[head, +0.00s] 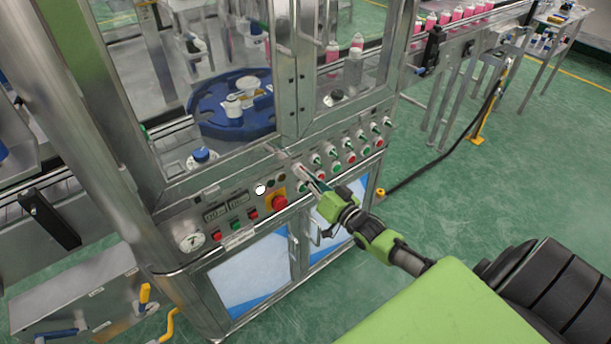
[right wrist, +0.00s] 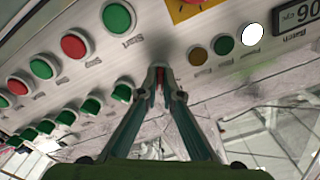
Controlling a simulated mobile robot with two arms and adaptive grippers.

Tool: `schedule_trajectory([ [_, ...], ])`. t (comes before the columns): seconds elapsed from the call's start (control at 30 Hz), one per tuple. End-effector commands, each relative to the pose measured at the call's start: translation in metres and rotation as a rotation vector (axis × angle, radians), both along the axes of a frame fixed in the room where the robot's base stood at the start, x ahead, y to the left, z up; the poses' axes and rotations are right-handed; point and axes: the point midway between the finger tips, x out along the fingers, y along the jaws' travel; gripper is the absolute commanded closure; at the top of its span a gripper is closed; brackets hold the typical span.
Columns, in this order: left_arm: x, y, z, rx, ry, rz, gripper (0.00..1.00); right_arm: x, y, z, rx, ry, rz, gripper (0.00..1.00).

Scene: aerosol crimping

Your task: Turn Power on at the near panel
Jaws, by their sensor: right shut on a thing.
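The near panel (head: 228,215) is the sloped metal control face of the machine, with a gauge, displays, buttons and rows of switches. My right gripper (head: 300,171) reaches it from the lower right, at the upper switch row, between the small lamps and the green-handled switches. In the right wrist view its two fingertips (right wrist: 159,74) are nearly together around a small switch, with a sliver of red between them. The fingers hide most of this switch, its label and its position, so I cannot read whether it is Power. My left gripper is out of view.
A red emergency stop (head: 279,202) on yellow sits just below left of the gripper. A green Start button (right wrist: 118,17) and a white lamp (right wrist: 253,33) are close by. Glass doors and a blue turntable (head: 205,118) stand behind the panel. The green floor (head: 480,190) at right is open.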

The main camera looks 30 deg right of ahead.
Motion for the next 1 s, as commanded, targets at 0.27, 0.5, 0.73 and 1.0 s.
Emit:
schedule_trajectory([
  [0.27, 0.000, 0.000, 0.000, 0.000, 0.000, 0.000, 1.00, 0.000, 0.000, 0.000, 0.015, 0.000, -0.001, 1.00],
  [0.5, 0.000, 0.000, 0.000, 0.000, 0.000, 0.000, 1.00, 0.000, 0.000, 0.000, 0.015, 0.000, -0.001, 0.78],
  [0.73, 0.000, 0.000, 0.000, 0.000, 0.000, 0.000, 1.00, 0.000, 0.000, 0.000, 0.013, 0.000, -0.001, 0.77],
  [1.0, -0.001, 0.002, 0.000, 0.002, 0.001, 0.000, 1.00, -0.011, -0.001, -0.001, 0.013, 0.003, -0.001, 0.77],
])
